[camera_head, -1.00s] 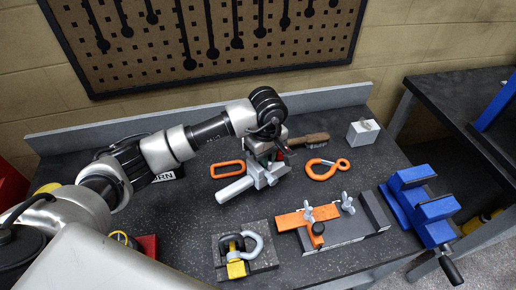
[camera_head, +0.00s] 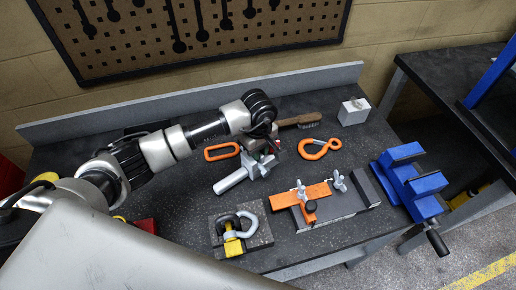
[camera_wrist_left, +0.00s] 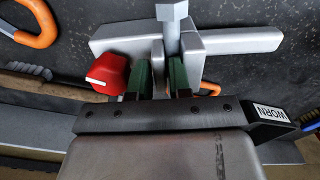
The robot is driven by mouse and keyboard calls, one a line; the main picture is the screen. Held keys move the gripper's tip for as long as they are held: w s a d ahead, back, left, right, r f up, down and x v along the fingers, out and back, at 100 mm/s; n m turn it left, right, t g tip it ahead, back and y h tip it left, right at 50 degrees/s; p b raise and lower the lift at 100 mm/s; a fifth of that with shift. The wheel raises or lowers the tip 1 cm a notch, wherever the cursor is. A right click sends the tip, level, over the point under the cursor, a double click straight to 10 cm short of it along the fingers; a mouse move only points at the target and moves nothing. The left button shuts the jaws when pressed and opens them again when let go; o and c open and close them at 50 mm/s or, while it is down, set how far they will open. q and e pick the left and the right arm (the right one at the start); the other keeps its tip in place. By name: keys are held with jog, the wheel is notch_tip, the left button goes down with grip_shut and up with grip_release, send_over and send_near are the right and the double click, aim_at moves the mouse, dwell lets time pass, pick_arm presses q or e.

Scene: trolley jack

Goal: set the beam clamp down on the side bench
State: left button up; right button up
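The beam clamp (camera_head: 237,179) is a silver-grey piece with a bar pointing to the lower left in the head view. In the left wrist view, its grey body (camera_wrist_left: 235,43) shows with a bolt standing across it. My left gripper (camera_wrist_left: 161,84) has its green-padded fingers on either side of a grey part of the clamp and is shut on it. In the head view, my left gripper (camera_head: 263,142) is partly hidden by its own wrist. The clamp is over the middle of the dark side bench (camera_head: 180,215); whether it touches the top cannot be told. My right gripper is out of view.
Around the clamp lie an orange link (camera_head: 221,151), a wire brush (camera_head: 299,120), an orange hook (camera_head: 319,148), a shackle on a block (camera_head: 233,235) and an orange-barred fixture (camera_head: 318,203). A blue vise (camera_head: 411,183) is at right. A red knob (camera_wrist_left: 108,72) is beside the fingers.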

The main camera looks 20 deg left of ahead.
pick_arm(q)
jog(key=shift+o, duration=1.4)
jog(key=shift+r, duration=0.55)
notch_tip(320, 180, up, 11)
jog(key=b, duration=0.4)
